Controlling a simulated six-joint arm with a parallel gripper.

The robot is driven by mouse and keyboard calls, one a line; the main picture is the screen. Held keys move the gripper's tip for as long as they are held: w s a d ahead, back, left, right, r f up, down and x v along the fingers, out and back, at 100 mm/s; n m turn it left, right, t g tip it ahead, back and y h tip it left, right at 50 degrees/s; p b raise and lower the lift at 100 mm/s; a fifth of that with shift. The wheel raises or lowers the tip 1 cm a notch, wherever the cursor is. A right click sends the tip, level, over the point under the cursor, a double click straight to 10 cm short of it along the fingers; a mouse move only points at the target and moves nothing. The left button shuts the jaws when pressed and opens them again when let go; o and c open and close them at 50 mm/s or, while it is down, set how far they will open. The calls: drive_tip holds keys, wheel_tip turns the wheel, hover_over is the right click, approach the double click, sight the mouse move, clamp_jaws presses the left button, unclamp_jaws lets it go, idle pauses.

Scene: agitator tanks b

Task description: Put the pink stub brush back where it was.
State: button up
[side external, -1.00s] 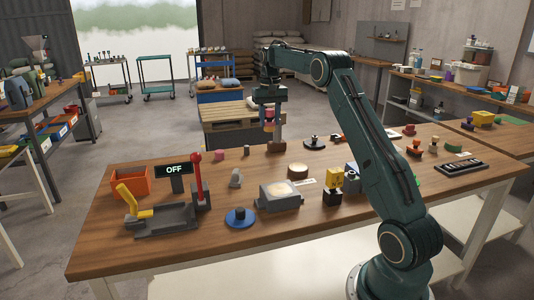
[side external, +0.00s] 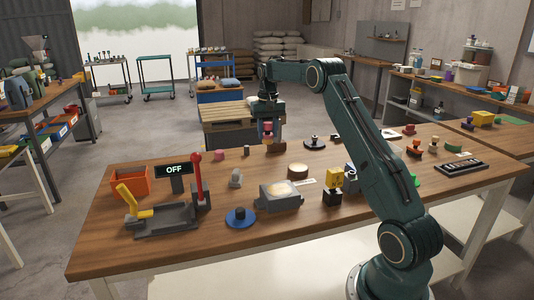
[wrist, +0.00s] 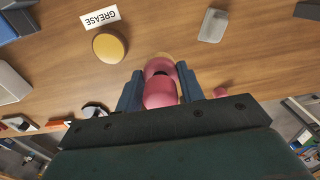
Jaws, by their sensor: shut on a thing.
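The pink stub brush (side external: 267,127) is between the fingers of my gripper (side external: 268,134), over the back edge of the workbench. In the wrist view, the pink brush (wrist: 160,92) shows as two rounded pink parts between the blue-grey fingers (wrist: 160,88). The fingers are shut on it. A tan rim shows just beyond the brush in the wrist view. I cannot tell whether the brush touches the tan piece.
A small pink cylinder (side external: 246,151) stands left of my gripper, and a black round part (side external: 314,143) lies to its right. A round tan-topped piece (side external: 298,171) and a grey block (side external: 236,178) stand nearer. Bare wood lies between them.

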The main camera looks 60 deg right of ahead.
drive_tip(key=shift+f, duration=7.1)
drive_tip(key=shift+f, duration=0.15)
drive_tip(key=o, duration=1)
wheel_tip(320, 180, up, 12)
drive_tip(key=shift+r, duration=0.15)
drive_tip(key=shift+r, duration=0.1)
